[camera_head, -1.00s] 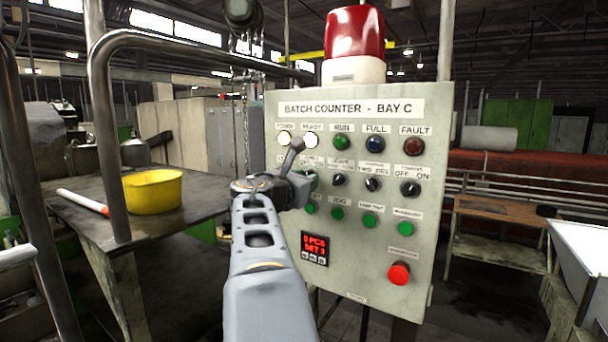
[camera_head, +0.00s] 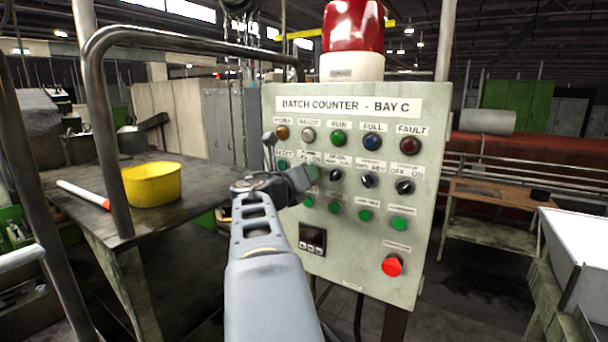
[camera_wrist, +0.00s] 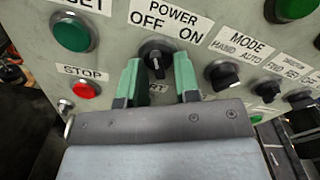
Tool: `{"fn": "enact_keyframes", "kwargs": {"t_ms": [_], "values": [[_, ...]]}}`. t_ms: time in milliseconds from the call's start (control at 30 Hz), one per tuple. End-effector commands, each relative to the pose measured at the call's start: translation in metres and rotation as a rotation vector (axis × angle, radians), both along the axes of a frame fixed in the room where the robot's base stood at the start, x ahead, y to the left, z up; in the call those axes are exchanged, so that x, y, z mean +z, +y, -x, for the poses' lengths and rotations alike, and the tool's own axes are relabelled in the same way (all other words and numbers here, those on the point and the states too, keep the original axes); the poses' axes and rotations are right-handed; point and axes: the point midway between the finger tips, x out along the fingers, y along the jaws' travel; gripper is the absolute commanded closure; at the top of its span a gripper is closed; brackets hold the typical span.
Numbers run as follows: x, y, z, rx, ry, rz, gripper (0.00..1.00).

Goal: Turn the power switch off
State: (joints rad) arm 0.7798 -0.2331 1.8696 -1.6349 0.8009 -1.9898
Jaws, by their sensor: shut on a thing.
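The power switch (camera_wrist: 156,60) is a round black knob with a white mark, under the label "POWER OFF ON" (camera_wrist: 165,22) in the wrist view. Its bar stands roughly upright in that picture, between the two words. My gripper (camera_wrist: 157,78) is shut on it, one green finger on each side. In the head view my gripper (camera_head: 306,178) is against the left part of the grey control panel (camera_head: 345,275) and hides the switch. The power lamp (camera_head: 282,132) and ready lamp (camera_head: 308,135) are unlit. The counter display (camera_head: 312,238) is dark.
The mode switch (camera_wrist: 222,76) is close right of my gripper; the red stop button (camera_wrist: 86,90) and a green button (camera_wrist: 70,32) are left. A red button (camera_head: 392,265) is low on the panel. A yellow bowl (camera_head: 152,185) stands on the left table.

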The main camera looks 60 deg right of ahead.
Motion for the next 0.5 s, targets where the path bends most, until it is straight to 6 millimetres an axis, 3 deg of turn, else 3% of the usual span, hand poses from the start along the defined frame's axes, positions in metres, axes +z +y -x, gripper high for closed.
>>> {"fn": "enact_keyframes", "kwargs": {"t_ms": [500], "values": [[0.0001,0.0,0.0003,0.0,0.03,0.0,0.94]]}}
